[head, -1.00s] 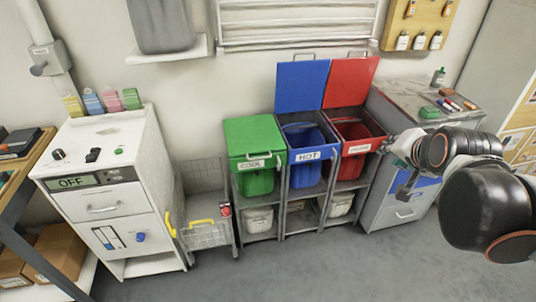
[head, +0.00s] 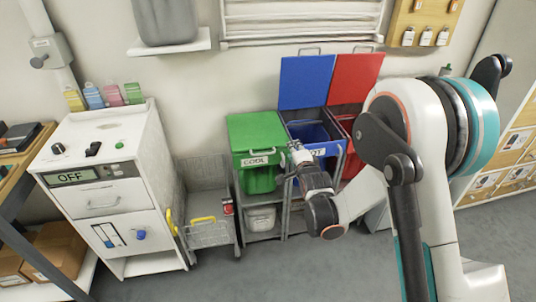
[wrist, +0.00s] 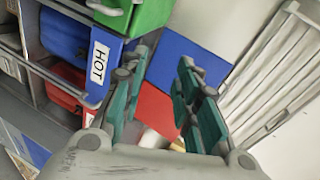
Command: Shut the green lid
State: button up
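The green lid (head: 255,132) lies flat over the top of the green bin (head: 260,180) labelled COOL, with a handle at its front edge. It looks down in the head view. My gripper (head: 298,150) is in front of the blue bin's left side, just right of the green lid's front corner. In the wrist view my gripper (wrist: 163,60) has its fingers spread with nothing between them. A green part of the COOL bin (wrist: 152,14) shows at the top of the wrist view. My arm hides part of the HOT label and much of the red bin.
The blue lid (head: 305,82) and red lid (head: 354,78) stand raised against the wall. The blue bin (head: 310,132) is open. A white machine (head: 105,190) reading OFF stands left, with a wire basket (head: 208,233) beside it. The floor in front is clear.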

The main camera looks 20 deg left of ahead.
jog(key=m+y, duration=0.1)
send_near(266, 153)
jog(key=s+d, duration=0.2)
jog(key=s, duration=0.1)
jog(key=b+x, duration=0.2)
jog(key=x, duration=0.5)
jog(key=b+x, duration=0.2)
jog(key=x, duration=0.5)
jog(key=shift+w+r, duration=0.1)
jog(key=shift+r, duration=0.1)
grip_shut()
